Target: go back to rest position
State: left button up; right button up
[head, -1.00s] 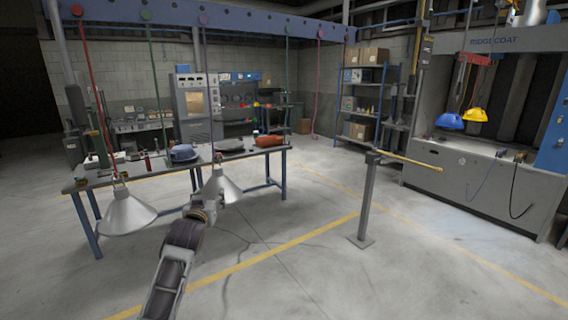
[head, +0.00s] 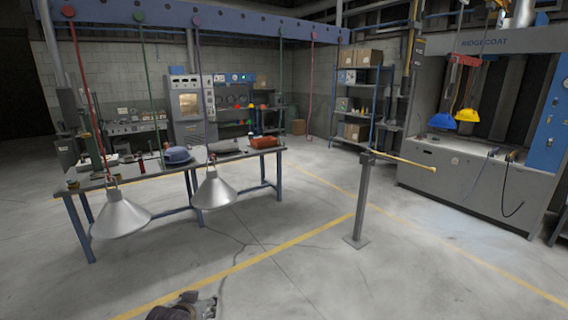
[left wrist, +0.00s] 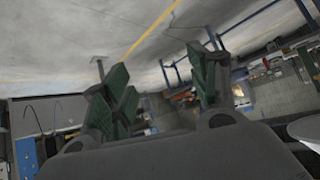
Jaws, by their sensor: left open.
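My left gripper (left wrist: 155,85) shows in the left wrist view with its two green-padded fingers spread apart and nothing between them. In the head view only a small dark end part of my left arm shows at the bottom edge, below the hanging hoods and over the bare floor. Two pale metal hoods hang on lines from the blue overhead beam: the left hood (head: 121,216) and the right hood (head: 213,190). They hang in front of the workbench, apart from my arm. My right gripper is not in view.
The workbench (head: 128,177) stands at the left with several items on top. A post with a yellow bar (head: 362,200) stands mid-floor. A grey booth (head: 470,180) with hanging blue and yellow helmets is at the right. Open floor lies in front.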

pick_arm(q)
jog(key=s+d+f+m+g, duration=0.1)
jog(key=s+f+g, duration=0.25)
jog(key=s, duration=0.75)
jog(key=s+d+f+m+g, duration=0.1)
jog(key=s+f+g, duration=0.25)
jog(key=s, duration=0.85)
notch_tip(320, 180, down, 34)
jog(key=s, duration=0.2)
jog(key=s+a+f, duration=0.2)
jog(key=s+f, duration=0.8)
jog(key=s, duration=0.1)
jog(key=s+a+f+g, duration=0.1)
jog(key=s+a+f, duration=0.1)
jog(key=s+f, duration=0.8)
jog(key=shift+s+f+g+h, duration=0.15)
jog(key=shift+s+g+h, duration=0.15)
jog(key=shift+s, duration=0.55)
jog(key=shift+w, duration=0.15)
